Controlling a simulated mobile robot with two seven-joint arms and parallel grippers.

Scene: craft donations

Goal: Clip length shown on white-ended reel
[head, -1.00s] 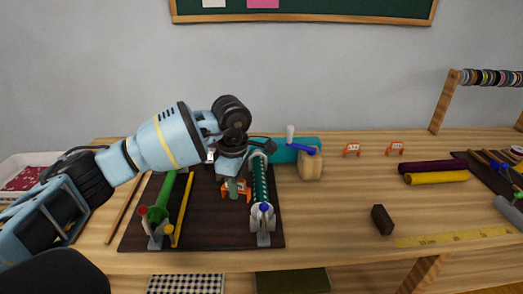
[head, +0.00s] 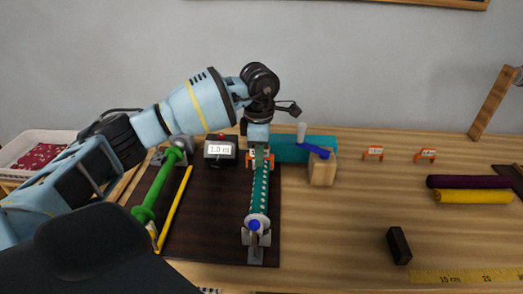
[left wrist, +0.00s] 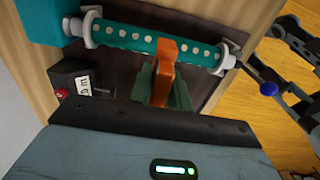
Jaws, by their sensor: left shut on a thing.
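My left gripper (head: 258,155) is shut on an orange clip (head: 249,161). It is over the far part of a teal reel (head: 260,192) with white dots, whose end pieces are white. In the left wrist view, the green-grey fingers (left wrist: 162,90) hold the clip (left wrist: 163,62), which overlaps the middle of the reel (left wrist: 125,38); whether it grips the roll cannot be told. A counter (head: 220,150) reads 1.0 m; it also shows in the left wrist view (left wrist: 70,78). Two more orange clips (head: 373,153) (head: 426,155) stand apart on the table. My right gripper is not in view.
A green reel (head: 160,185) and a yellow rod (head: 174,208) lie left on the dark mat (head: 210,225). A wooden block (head: 322,168) with a blue crank stands right of the teal reel. Fabric rolls (head: 470,196), a dark block (head: 399,245) and a yellow ruler (head: 465,276) lie farther right.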

